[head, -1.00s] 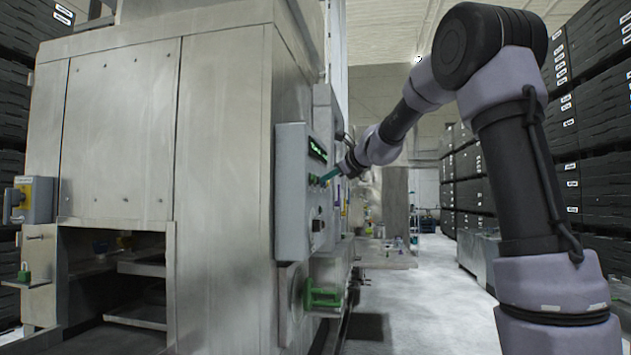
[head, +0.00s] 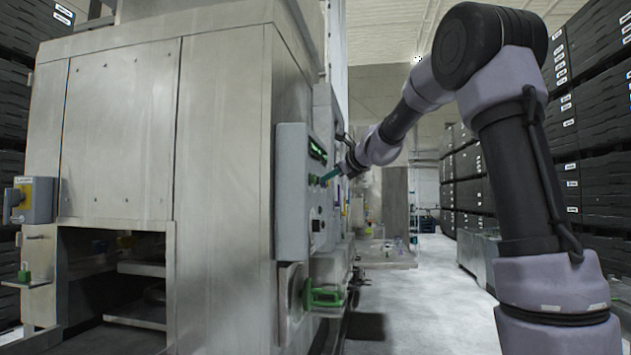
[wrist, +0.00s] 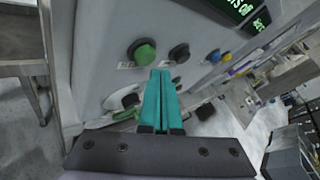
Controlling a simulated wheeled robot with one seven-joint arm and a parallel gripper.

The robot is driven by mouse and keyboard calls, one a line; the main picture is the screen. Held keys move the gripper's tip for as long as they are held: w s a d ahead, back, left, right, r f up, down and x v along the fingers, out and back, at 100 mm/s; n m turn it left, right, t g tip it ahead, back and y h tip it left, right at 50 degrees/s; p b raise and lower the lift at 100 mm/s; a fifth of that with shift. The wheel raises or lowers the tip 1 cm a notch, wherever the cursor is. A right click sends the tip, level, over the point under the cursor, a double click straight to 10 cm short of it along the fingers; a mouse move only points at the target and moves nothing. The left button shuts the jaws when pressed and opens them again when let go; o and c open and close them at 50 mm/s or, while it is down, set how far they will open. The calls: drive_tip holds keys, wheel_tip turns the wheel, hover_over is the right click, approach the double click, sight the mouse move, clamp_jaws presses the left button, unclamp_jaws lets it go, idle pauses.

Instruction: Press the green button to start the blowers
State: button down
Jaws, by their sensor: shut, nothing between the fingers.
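The green button (wrist: 143,53) is a round cap in a dark collar on the grey control panel (wrist: 92,62) in the wrist view. It also shows small in the head view (head: 312,179), on the panel's right-hand face. My gripper (wrist: 160,73) has teal fingers that are shut with nothing between them. In the wrist view the tips lie just below and right of the green button and do not cover it. In the head view my gripper (head: 324,179) points at the panel close to the button. I cannot tell how small the gap is.
A black button (wrist: 180,52), a blue one (wrist: 214,56) and a yellow one (wrist: 227,57) are right of the green button. A lit green display (wrist: 240,8) is above. Below the panel a green handle (head: 323,297) sticks out. The aisle floor (head: 430,290) is clear.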

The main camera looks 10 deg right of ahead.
drive_tip(key=shift+a, duration=0.2)
idle(0.5)
drive_tip(key=shift+w+a, duration=0.1)
drive_tip(key=shift+a, duration=0.15)
drive_tip(key=shift+w+a, duration=0.2)
drive_tip(key=shift+a, duration=0.3)
idle(0.6)
idle(0.4)
drive_tip(key=shift+s+d, duration=0.3)
drive_tip(key=shift+d, duration=0.6)
drive_tip(key=shift+s+d, duration=0.25)
drive_tip(key=shift+d, duration=0.55)
drive_tip(key=shift+s+d, duration=0.3)
drive_tip(key=shift+d, duration=0.5)
drive_tip(key=shift+s+d, duration=0.25)
drive_tip(key=shift+d, duration=0.55)
